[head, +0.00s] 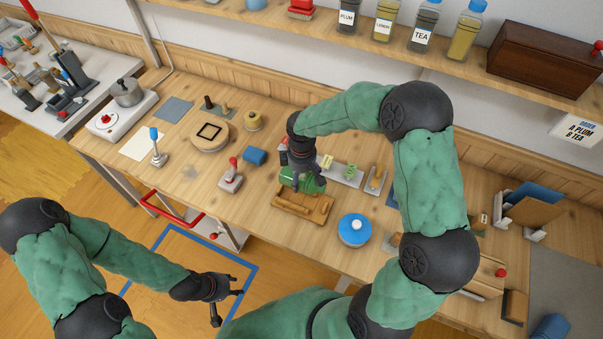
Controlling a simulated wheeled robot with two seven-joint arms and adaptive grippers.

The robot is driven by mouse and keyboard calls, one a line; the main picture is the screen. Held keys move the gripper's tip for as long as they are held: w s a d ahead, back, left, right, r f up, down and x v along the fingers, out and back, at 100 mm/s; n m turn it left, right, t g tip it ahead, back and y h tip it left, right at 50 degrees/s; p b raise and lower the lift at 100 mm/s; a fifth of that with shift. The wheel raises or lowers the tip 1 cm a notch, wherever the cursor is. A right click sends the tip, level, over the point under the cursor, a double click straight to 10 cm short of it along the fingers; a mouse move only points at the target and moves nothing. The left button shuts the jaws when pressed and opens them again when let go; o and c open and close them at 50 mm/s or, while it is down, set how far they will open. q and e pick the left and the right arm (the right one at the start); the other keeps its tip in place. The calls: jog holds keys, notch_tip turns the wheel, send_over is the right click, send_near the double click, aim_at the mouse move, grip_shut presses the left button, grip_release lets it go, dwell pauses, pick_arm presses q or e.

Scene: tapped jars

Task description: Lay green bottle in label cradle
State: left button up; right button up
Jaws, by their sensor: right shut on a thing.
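The green bottle (309,184) lies on its side at the label cradle (303,208), a tan wooden holder on the bench. My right gripper (304,178) reaches down from above and is shut on the green bottle, hiding part of it. The bottle is over the back part of the cradle; I cannot tell whether it rests on it. My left gripper (226,298) is off the front of the bench, low over the floor, with its fingers apart and nothing between them.
A blue-lidded round pot (354,230) stands right of the cradle. A red-handled stamp (231,177) and a blue cylinder (254,156) are to the left. A red rail (172,208) sticks out at the bench front. Labelled jars (423,26) stand on the shelf above.

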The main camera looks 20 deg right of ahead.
jog(key=shift+w+f+b, duration=0.1)
jog(key=shift+f+b, duration=2.85)
jog(key=shift+f, duration=1.05)
jog(key=o, duration=1.2)
jog(key=shift+c, duration=0.2)
notch_tip(320, 180, up, 12)
jog(key=shift+a, duration=0.1)
